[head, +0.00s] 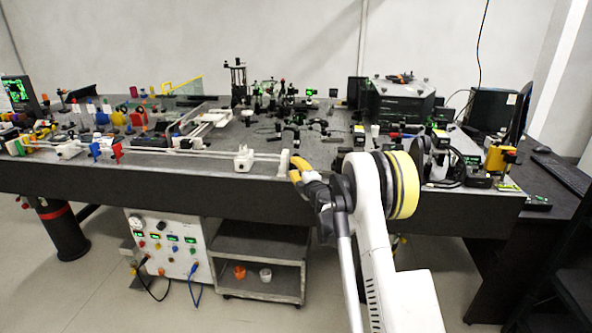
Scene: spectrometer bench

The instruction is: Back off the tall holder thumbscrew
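A tall dark post holder (238,82) stands upright near the back middle of the optical bench; I cannot tell for sure that it is the task's holder. Its thumbscrew is too small to make out. My gripper (299,170), black with yellow at its end, is at the bench's front edge, well in front of and to the right of that post. It appears apart from the post. Its fingers are too small and overlapped to show whether they are open or shut.
The dark bench (150,184) is crowded with optics mounts. A white rail with blocks (243,158) runs along its front edge. A dark box (398,102) stands at the back right. A grey cart (262,243) and a white control box (168,243) stand below.

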